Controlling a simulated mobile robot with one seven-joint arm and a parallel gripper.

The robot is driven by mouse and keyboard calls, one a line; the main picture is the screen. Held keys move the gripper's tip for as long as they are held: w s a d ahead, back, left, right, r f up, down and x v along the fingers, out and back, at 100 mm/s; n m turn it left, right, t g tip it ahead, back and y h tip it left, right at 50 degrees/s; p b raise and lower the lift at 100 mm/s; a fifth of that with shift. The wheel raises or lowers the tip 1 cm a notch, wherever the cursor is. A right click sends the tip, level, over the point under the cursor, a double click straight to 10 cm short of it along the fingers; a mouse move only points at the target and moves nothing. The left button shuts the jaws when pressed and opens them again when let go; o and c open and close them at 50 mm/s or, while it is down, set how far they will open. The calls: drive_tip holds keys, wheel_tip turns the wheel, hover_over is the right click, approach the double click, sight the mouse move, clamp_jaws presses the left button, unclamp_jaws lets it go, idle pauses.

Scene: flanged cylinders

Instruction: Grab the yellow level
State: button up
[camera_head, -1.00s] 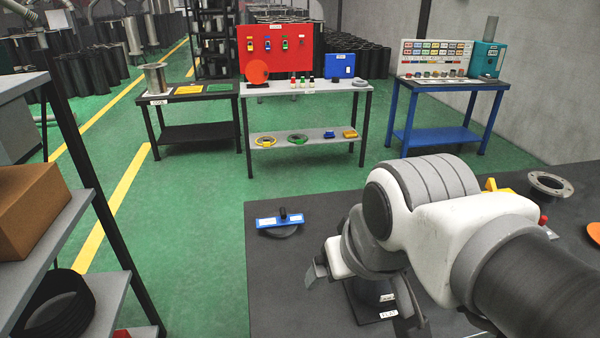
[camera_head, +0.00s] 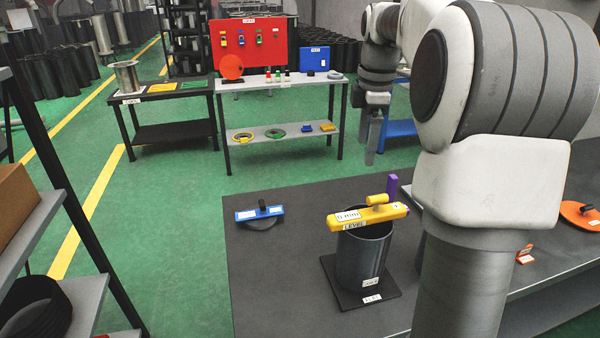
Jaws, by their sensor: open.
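The yellow level (camera_head: 370,217), labelled LEVEL, lies across the top rim of a dark open cylinder (camera_head: 362,262). It has a yellow knob-like handle on top. The cylinder stands upright on a dark square plate (camera_head: 345,294) on the dark table. My gripper (camera_head: 375,148) is open and empty. It points down and appears above the level in the picture, apart from it. My arm covers the table to the right of the level.
A blue-handled tool (camera_head: 260,214) lies left on the dark table (camera_head: 290,262). A purple piece (camera_head: 391,186) stands upright at the level's right end. An orange disc (camera_head: 580,214) lies at the right. The table's left part is mostly clear.

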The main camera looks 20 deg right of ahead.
drive_tip(key=w+d+f+n+g, duration=0.1)
drive_tip(key=d+f+n, duration=0.2)
drive_tip(key=d, duration=0.3)
drive_tip(key=b, duration=0.1)
hover_over(369, 211)
drive_tip(key=d, duration=0.1)
wheel_tip(369, 211, down, 12)
drive_tip(key=shift+s, duration=0.1)
drive_tip(key=f, duration=0.2)
drive_tip(key=a+f, duration=0.1)
drive_tip(key=f, duration=0.1)
drive_tip(key=shift+f, duration=0.65)
drive_tip(key=shift+c, duration=0.3)
clamp_jaws()
